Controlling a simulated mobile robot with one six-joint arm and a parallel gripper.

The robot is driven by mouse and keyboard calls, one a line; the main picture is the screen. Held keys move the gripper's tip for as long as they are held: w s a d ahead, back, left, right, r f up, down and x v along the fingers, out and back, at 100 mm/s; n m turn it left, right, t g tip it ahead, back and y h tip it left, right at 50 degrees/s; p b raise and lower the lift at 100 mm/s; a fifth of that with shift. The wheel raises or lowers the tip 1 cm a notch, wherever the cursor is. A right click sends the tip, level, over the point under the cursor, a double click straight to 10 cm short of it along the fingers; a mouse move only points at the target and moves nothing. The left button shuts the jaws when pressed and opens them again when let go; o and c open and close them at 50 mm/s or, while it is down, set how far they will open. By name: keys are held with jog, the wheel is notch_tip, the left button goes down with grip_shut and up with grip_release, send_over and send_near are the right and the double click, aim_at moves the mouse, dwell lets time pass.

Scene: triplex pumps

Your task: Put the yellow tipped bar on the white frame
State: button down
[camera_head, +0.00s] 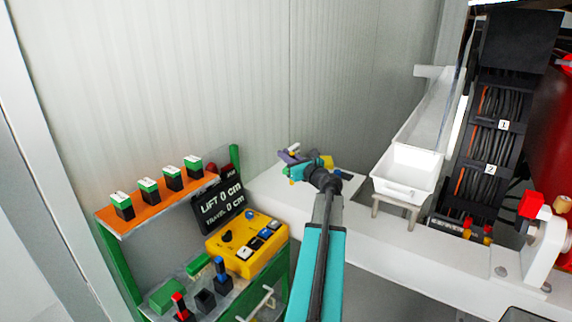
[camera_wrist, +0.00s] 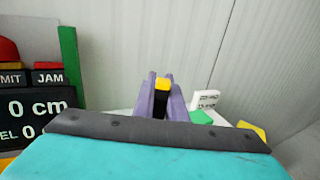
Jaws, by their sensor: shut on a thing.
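My gripper (camera_wrist: 165,92) shows as two purple fingers in the wrist view. It is shut on a dark bar with a yellow tip (camera_wrist: 162,84), the yellow end pointing away from me. In the head view my gripper (camera_head: 291,157) is at picture centre, over the far left end of a long white ledge (camera_head: 455,246), which I take for the white frame. The bar is too small there to make out clearly. I cannot tell how high it is held above the ledge. The turquoise wrist housing hides what lies below the fingers.
A small white labelled piece (camera_wrist: 206,99) and a green block (camera_wrist: 201,117) are right of the fingers. A green-framed console with a yellow button box (camera_head: 246,245) and black display (camera_head: 220,203) stands left. A white tray (camera_head: 405,170) stands right. A ribbed wall (camera_head: 220,80) is behind.

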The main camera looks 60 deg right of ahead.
jog(key=shift+f, duration=0.1)
jog(key=shift+f+p, duration=0.65)
jog(key=shift+f, duration=1)
jog(key=shift+f, duration=0.15)
jog(key=c, duration=1.8)
grip_release()
jog(key=shift+r, duration=0.2)
jog(key=b+v, duration=0.3)
jog(key=v, duration=0.9)
